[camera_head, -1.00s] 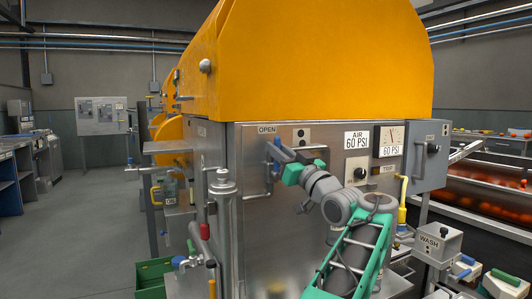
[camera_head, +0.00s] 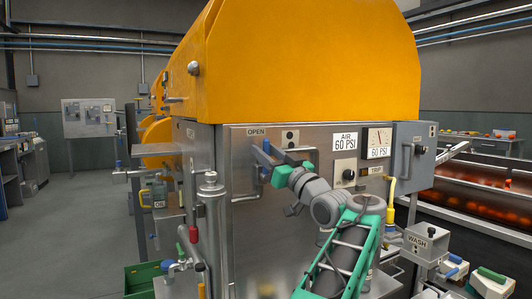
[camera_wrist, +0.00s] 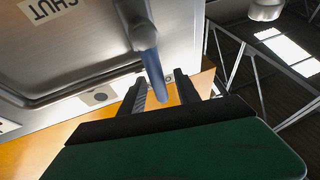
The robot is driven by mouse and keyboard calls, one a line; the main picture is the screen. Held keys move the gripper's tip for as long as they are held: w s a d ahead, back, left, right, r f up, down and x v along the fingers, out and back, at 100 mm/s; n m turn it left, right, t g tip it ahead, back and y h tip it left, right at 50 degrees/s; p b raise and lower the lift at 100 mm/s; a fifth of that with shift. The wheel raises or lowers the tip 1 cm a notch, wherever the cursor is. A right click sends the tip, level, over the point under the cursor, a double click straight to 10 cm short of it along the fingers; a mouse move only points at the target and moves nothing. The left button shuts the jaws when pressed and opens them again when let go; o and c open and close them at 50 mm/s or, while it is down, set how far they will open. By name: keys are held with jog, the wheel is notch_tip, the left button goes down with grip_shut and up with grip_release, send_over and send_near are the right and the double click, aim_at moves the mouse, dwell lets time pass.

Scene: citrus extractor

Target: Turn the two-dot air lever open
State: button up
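The blue air lever (camera_head: 262,158) is on the steel front panel, just below the OPEN label (camera_head: 257,132). My gripper (camera_head: 272,160) is at the lever, reaching in from the right. In the wrist view the blue lever (camera_wrist: 153,70) passes between the two dark fingers of my gripper (camera_wrist: 162,93). The fingers stand apart, with visible gaps beside the lever. A SHUT label (camera_wrist: 45,10) shows upside down at the upper left. Contact between fingers and lever is unclear.
An AIR 60 PSI label, a gauge (camera_head: 378,142) and a black knob (camera_head: 346,173) are right of my gripper. A grey box (camera_head: 412,155) juts out at the panel's right edge. A vertical steel cylinder (camera_head: 211,205) stands at the left corner. Open floor lies further left.

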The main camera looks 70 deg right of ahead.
jog(key=v, duration=0.7)
jog(key=shift+s+a, duration=0.2)
jog(key=shift+s, duration=0.05)
jog(key=shift+f+p, duration=0.15)
jog(key=shift+p, duration=0.15)
